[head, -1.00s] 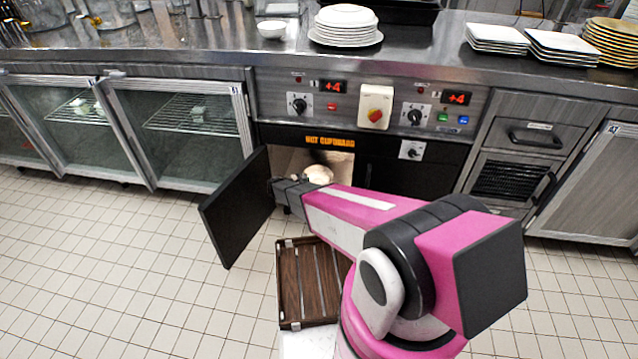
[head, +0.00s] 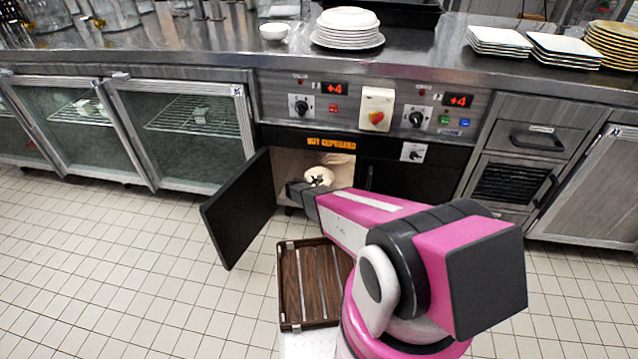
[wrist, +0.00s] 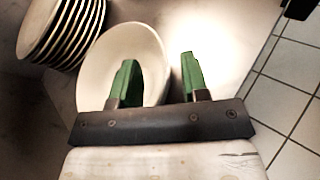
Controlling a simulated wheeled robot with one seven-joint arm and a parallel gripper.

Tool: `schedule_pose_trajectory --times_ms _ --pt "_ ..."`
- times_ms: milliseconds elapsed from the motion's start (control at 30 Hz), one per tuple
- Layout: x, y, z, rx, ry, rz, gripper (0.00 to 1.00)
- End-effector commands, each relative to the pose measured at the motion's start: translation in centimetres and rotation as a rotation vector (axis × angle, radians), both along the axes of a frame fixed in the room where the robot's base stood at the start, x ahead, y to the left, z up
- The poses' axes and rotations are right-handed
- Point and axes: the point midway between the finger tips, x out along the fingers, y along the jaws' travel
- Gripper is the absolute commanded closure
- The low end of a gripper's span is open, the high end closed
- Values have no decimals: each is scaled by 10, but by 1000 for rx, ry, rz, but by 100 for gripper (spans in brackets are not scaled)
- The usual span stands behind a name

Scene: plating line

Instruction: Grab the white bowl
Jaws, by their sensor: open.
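A white bowl (head: 320,171) sits inside the open hot cupboard below the counter. In the wrist view the bowl (wrist: 98,62) is close in front of my gripper (wrist: 160,60). My gripper is open, with two green fingers spread apart. The left finger overlaps the inside of the bowl in the picture, and the right finger is just outside its right rim. The rim appears between the fingers; I cannot tell whether either touches it. In the head view my wrist is at the cupboard opening and the fingers are small and dark against the bowl.
A stack of plates (wrist: 62,28) stands left of the bowl inside the cupboard. The cupboard door (head: 238,208) is swung open to the left. A wooden slatted tray (head: 290,285) is below. Another small white bowl (head: 273,32) and a plate stack (head: 347,38) are on the counter.

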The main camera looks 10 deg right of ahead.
Motion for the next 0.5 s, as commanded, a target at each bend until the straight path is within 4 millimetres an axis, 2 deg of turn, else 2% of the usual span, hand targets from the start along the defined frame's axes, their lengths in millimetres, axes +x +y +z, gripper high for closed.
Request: schedule_pose_trajectory --times_ms 100,333,367,400,467,500 --pt "7 -11 -6 0 0 -1 58" --pt "7 -13 -6 1 0 0 58" --pt "7 -13 -6 1 0 0 65" --pt "7 -13 -6 1 0 0 78" --pt "7 -13 -6 1 0 0 97" --pt "7 -13 -6 1 0 0 100"
